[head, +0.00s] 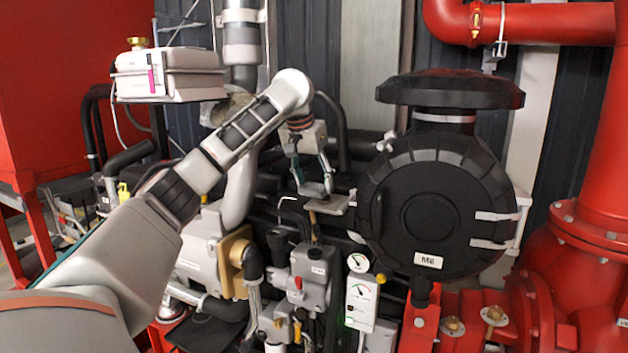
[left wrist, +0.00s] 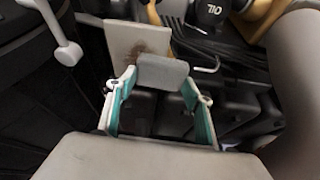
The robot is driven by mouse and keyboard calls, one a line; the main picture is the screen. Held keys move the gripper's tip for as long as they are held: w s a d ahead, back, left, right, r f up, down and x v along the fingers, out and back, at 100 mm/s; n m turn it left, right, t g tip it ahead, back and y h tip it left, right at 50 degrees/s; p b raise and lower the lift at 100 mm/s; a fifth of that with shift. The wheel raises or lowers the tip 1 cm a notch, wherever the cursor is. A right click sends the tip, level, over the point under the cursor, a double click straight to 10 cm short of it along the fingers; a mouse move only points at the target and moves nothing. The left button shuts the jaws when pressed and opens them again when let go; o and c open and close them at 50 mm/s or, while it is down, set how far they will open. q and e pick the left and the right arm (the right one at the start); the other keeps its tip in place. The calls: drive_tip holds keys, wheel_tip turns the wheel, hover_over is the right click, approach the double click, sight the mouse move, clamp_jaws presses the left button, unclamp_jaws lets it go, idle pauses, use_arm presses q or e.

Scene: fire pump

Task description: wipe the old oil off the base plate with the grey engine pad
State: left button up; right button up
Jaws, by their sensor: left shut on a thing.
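My left gripper (head: 313,183) reaches in front of the engine, pointing down, beside the big black round housing. In the left wrist view its two teal-lined fingers (left wrist: 160,100) are shut on the grey engine pad (left wrist: 163,73), a small flat rectangular block. The base plate (left wrist: 122,36) is a light grey plate just beyond the pad, and the pad overlaps its near edge in that view. A dark brown oil smear (left wrist: 150,48) shows on the plate beside the pad. In the head view the plate (head: 338,206) lies below the fingertips. I cannot tell whether pad and plate touch. My right gripper is not in view.
The black round housing marked M6 (head: 432,215) stands close on the right. Gauges (head: 361,290), hoses and valves crowd the space below. A white tank (head: 168,75) with a brass cap is at upper left. A black cap marked OIL (left wrist: 211,11) is near the plate.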

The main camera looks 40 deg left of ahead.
use_arm(q)
drive_tip(key=shift+f, duration=0.65)
drive_tip(key=shift+d, duration=0.1)
drive_tip(key=shift+w+d+r, duration=0.1)
drive_tip(key=shift+w+d, duration=0.25)
drive_tip(key=shift+d, duration=0.75)
drive_tip(key=shift+w+d+f, duration=0.1)
drive_tip(key=shift+w+d, duration=0.2)
drive_tip(key=shift+d, duration=0.75)
drive_tip(key=shift+w+d+r, duration=0.1)
drive_tip(key=shift+w+d, duration=0.25)
drive_tip(key=shift+d, duration=0.75)
drive_tip(key=shift+s+a, duration=0.15)
drive_tip(key=shift+a, duration=0.45)
drive_tip(key=shift+s+a, duration=0.15)
drive_tip(key=shift+a, duration=0.45)
drive_tip(key=shift+s+a, duration=0.25)
drive_tip(key=shift+a, duration=0.45)
drive_tip(key=shift+s+a, duration=0.2)
drive_tip(key=shift+a, duration=0.55)
drive_tip(key=shift+s+a, duration=0.25)
drive_tip(key=shift+a, duration=0.45)
drive_tip(key=shift+f, duration=0.2)
